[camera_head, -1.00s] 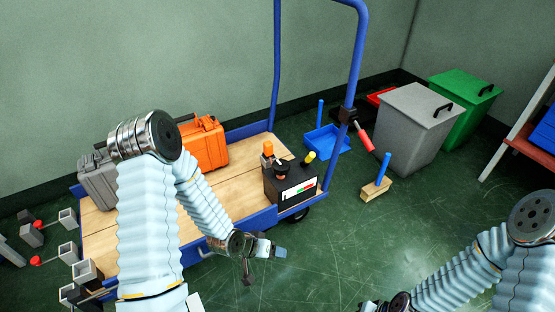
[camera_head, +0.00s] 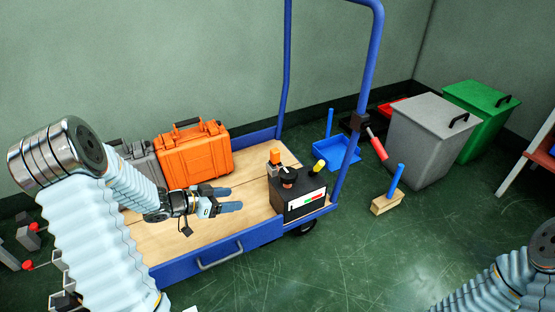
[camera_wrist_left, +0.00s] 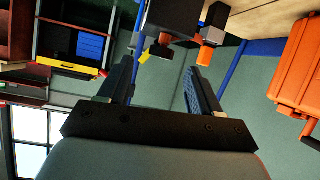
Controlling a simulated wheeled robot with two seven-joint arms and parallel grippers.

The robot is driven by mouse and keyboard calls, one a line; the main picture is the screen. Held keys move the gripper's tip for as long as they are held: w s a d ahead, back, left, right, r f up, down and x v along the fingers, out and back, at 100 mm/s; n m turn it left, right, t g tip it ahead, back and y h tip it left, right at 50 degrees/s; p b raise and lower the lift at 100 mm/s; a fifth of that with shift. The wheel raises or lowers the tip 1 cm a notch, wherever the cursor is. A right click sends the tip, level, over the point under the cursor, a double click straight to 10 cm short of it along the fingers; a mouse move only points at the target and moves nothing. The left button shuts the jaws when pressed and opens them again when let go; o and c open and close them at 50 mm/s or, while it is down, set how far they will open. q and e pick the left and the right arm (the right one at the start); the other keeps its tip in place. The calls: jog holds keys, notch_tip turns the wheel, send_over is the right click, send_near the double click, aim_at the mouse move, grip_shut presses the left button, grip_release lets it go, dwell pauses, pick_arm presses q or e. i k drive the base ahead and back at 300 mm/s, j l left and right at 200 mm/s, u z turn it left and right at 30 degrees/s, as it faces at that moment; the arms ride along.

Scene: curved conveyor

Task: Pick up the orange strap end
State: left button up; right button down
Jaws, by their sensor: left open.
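The orange strap end (camera_head: 274,156) stands up at the back left of a black box (camera_head: 302,196) on the cart's right end. In the left wrist view the orange piece (camera_wrist_left: 212,32) is at the top, just right of centre, beyond the fingertips. My left gripper (camera_head: 232,199) is over the wooden deck, left of the black box, its fingers pointing right towards it. In the left wrist view the gripper (camera_wrist_left: 160,68) has its two fingers apart with nothing held between them. My right gripper is out of view; only part of that arm shows.
The blue cart (camera_head: 222,251) has a tall handle (camera_head: 375,60) right of the box. An orange case (camera_head: 196,158) and a grey case (camera_head: 142,160) stand behind my left arm. A yellow-topped piece (camera_head: 319,165) is on the box. Bins (camera_head: 430,135) stand at right.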

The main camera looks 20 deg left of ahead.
aim_at(275, 153)
jog(key=i, duration=0.9)
